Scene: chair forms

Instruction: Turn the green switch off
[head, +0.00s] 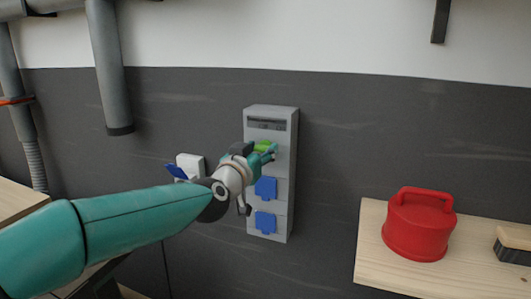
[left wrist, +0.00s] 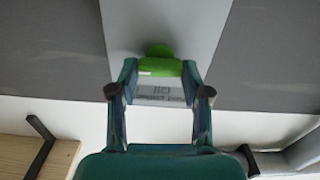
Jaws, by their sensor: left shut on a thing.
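The green switch (head: 263,147) sits on the upper part of a grey wall-mounted box (head: 285,115). My left gripper (head: 268,152) is at the switch and hides part of it. In the left wrist view the green switch (left wrist: 160,66) lies between the two fingertips of my left gripper (left wrist: 159,68), which are shut on it. A grey printed label (left wrist: 160,93) shows beside it. I cannot tell the switch's on or off position. My right gripper is not in view.
Blue socket covers (head: 265,188) are below the switch, and a white socket (head: 190,165) with a blue cover is at the left. A red container (head: 419,225) and a brush (head: 513,246) stand on a wooden surface at the right. Grey pipes (head: 107,65) run at the upper left.

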